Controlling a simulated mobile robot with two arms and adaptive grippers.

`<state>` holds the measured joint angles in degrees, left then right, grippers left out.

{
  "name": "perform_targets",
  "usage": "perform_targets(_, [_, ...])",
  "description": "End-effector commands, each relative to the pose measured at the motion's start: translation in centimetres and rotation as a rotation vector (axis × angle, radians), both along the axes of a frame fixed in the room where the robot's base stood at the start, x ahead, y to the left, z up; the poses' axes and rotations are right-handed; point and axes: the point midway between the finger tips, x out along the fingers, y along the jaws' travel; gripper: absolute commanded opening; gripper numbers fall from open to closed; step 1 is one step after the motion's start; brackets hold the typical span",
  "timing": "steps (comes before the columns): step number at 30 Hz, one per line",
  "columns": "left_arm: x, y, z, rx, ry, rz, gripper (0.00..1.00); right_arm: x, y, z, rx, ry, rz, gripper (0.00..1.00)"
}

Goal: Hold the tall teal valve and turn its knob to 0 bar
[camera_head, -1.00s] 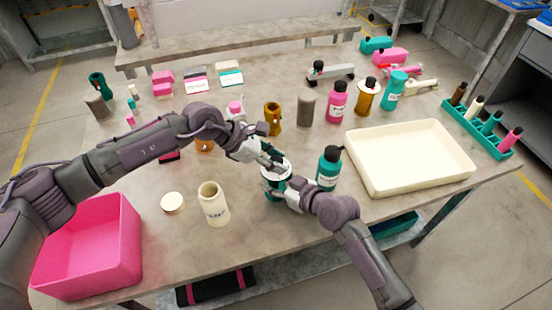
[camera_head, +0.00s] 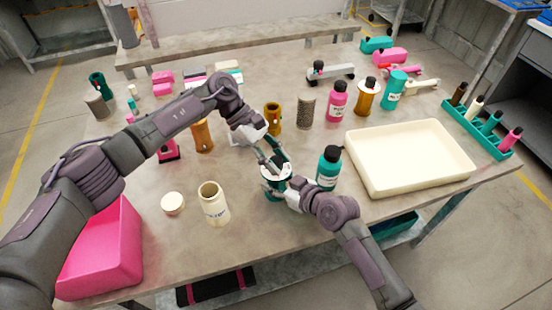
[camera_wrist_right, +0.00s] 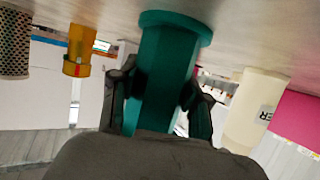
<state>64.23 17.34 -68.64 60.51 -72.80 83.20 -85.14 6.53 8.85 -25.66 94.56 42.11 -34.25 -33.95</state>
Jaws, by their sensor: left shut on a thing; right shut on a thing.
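The tall teal valve (camera_head: 271,183) stands upright on the table at the centre, with a pale dial face near its top. My right gripper (camera_head: 282,193) is shut around its body from the front right. In the right wrist view the teal body (camera_wrist_right: 168,75) sits between the two dark fingers (camera_wrist_right: 160,95), and the table appears at the top. My left gripper (camera_head: 273,160) reaches down from the upper left and is shut on the knob at the valve's top. The fingers largely cover the knob, and the dial reading is too small to make out.
A teal bottle (camera_head: 328,168) stands close right of the valve. A cream tray (camera_head: 410,160) fills the right side, and a pink bin (camera_head: 103,255) is at front left. Amber parts (camera_head: 273,119) stand behind.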

Motion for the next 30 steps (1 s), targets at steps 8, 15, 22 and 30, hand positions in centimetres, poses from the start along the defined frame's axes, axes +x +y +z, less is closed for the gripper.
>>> perform_targets(8, [0.12,0.3,-0.29,0.007,-0.001,-0.013,0.01,0.01,-0.03,0.05,0.001,-0.002,-0.001,0.0])
perform_targets(15, [0.13,0.31,-0.3,0.009,-0.001,-0.012,0.01,0.01,-0.03,0.06,0.001,-0.002,-0.001,0.0])
perform_targets(22, [0.08,0.19,-0.17,0.005,0.0,-0.013,0.62,0.01,-0.03,0.06,0.001,-0.002,-0.001,0.0])
perform_targets(30, [0.16,0.24,0.11,0.002,-0.001,-0.014,0.62,0.02,-0.01,0.04,0.001,-0.001,0.0,0.0])
